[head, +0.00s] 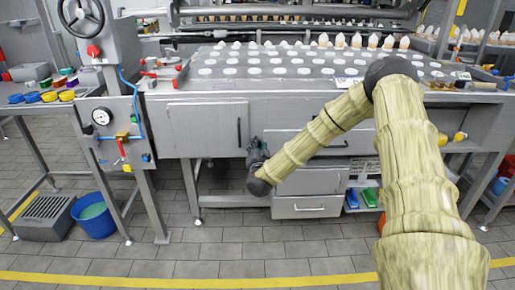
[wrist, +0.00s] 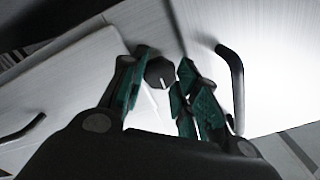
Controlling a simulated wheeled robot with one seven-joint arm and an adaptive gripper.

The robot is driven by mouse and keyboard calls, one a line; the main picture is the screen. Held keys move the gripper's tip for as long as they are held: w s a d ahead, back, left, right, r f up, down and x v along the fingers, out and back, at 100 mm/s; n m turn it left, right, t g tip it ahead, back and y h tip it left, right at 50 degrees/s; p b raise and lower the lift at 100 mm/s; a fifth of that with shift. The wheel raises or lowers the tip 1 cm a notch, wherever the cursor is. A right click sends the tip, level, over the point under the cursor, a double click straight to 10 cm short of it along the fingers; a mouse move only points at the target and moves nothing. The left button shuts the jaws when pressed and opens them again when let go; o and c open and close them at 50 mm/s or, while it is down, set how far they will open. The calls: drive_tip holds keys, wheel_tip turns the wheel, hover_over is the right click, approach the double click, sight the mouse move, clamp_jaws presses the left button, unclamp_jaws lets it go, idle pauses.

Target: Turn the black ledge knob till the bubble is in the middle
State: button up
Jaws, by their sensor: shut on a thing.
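The black ledge knob (wrist: 159,74) shows in the wrist view as a dark many-sided disc with a short white line on its face. My gripper (wrist: 164,70) has its green-padded fingers on either side of the knob, shut on it. In the head view my gripper (head: 256,152) is small and dark against the front of the grey machine, and I cannot make out the knob there. I cannot make out the bubble or its level in either view.
A black bar handle (wrist: 235,85) stands out from the panel close to the right of my fingers. A drawer (head: 306,207) is below my arm. A blue bucket (head: 94,216) stands on the floor at left. The tiled floor in front is clear.

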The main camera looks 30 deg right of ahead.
drive_tip(key=shift+f+m, duration=0.1)
drive_tip(key=shift+m, duration=0.2)
drive_tip(key=shift+s+d+f+m+b, duration=0.1)
drive_tip(key=shift+m+b, duration=5.75)
drive_tip(key=shift+m, duration=2.65)
drive_tip(key=o, duration=1)
